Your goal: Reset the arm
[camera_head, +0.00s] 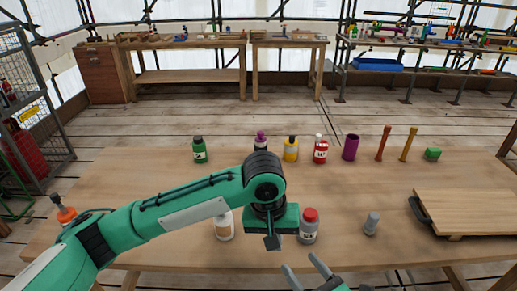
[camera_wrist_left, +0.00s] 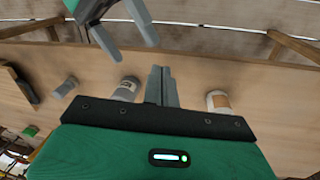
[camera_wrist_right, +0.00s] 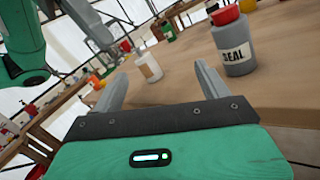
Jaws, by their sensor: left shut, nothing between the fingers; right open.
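My left arm reaches across the table from the left in the head view. Its gripper (camera_head: 273,242) points down between a white bottle with an orange-brown label (camera_head: 224,226) and a grey bottle with a red cap (camera_head: 309,226). In the left wrist view the left fingers (camera_wrist_left: 161,86) are together with nothing between them. My right gripper (camera_head: 308,276) is at the front edge of the table, in front of the red-capped bottle. In the right wrist view its fingers (camera_wrist_right: 158,88) are spread and empty, and the red-capped bottle (camera_wrist_right: 236,45), labelled "SEAL", stands beyond them to the right.
A small grey bottle (camera_head: 371,223) and a wooden board (camera_head: 470,211) are at right. Free tabletop lies left.

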